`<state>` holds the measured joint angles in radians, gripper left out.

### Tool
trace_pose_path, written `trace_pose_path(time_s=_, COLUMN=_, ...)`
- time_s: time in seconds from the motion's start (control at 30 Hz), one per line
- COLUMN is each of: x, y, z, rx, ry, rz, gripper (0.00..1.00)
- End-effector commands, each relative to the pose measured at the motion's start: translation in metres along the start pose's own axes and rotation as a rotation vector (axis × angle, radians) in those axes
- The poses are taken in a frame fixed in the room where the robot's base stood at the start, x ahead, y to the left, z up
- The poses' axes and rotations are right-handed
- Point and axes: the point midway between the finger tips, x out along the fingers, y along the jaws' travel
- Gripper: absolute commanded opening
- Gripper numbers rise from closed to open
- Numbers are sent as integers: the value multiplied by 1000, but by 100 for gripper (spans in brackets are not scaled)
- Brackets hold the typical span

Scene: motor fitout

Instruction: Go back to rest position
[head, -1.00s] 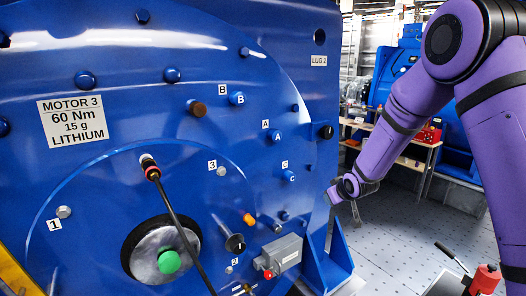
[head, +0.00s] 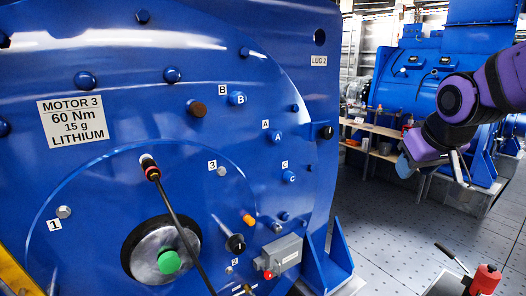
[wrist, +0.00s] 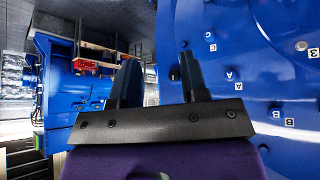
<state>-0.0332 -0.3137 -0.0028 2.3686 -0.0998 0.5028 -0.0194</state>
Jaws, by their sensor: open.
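My gripper shows in the wrist view (wrist: 157,85) with its two dark fingers spread apart and nothing between them. In the head view my purple arm reaches in from the right edge, and my gripper (head: 458,165) is near its lower end, clear of the motor. The big blue motor housing (head: 225,115) fills the left of the head view, with a label plate (head: 73,120) reading MOTOR 3, 60 Nm, 15 g, LITHIUM.
A wooden bench (head: 385,130) and a second blue machine (head: 425,75) stand behind. A black-handled tool (head: 180,220) slants across the motor face. A red-topped object (head: 487,279) is at lower right. The grey floor (head: 385,220) between is open.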

Motion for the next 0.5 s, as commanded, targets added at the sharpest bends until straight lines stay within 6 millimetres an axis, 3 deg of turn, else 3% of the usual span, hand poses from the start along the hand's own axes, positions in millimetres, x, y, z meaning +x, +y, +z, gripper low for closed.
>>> trace_pose_path(time_s=0.03, x=-15, y=0, z=12, rx=13, ry=-4, rz=0, gripper=41)
trace_pose_path(time_s=0.2, x=-56, y=-2, z=56, rx=59, ry=-44, rz=-9, gripper=41)
trace_pose_path(time_s=0.5, x=-102, y=-11, z=125, rx=120, ry=-106, rz=-33, gripper=41)
